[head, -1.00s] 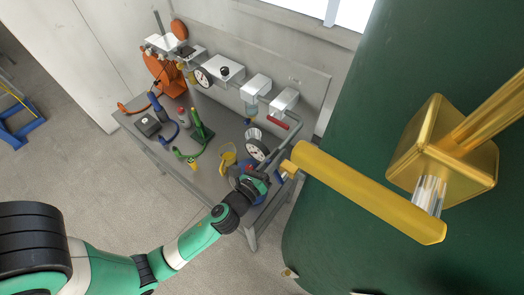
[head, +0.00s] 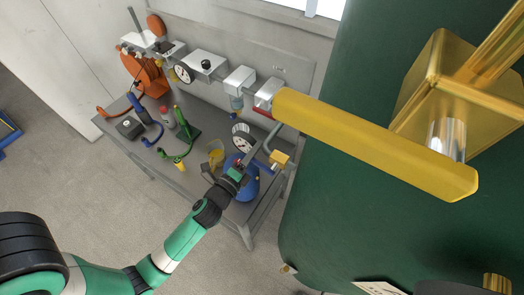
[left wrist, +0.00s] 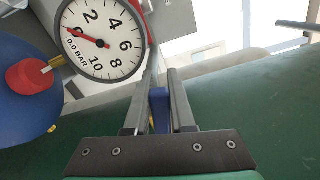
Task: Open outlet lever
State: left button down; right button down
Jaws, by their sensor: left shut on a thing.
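My left gripper (head: 254,160) reaches in over the bench's front right corner, beside a small brass fitting (head: 281,160). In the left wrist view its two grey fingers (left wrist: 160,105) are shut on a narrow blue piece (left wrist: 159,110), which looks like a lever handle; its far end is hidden. A large yellow bar-shaped handle (head: 375,143) is much nearer the head camera, beside a brass valve block (head: 455,85). No gripper touches this handle. My right gripper is not in view.
A round gauge (head: 242,138) stands close to the left gripper; it also shows in the left wrist view (left wrist: 103,38), its needle near zero. A blue round vessel (head: 245,188) is below. A large green tank (head: 335,215) bounds the right. The grey bench (head: 190,178) holds several tools.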

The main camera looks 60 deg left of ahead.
pick_arm(q)
jog(key=shift+f+n, duration=0.2)
jog(key=shift+n, duration=0.1)
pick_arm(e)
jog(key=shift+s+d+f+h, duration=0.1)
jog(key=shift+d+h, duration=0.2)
pick_arm(q)
jog(key=c, duration=0.8)
grip_release()
jog(key=shift+o, duration=0.2)
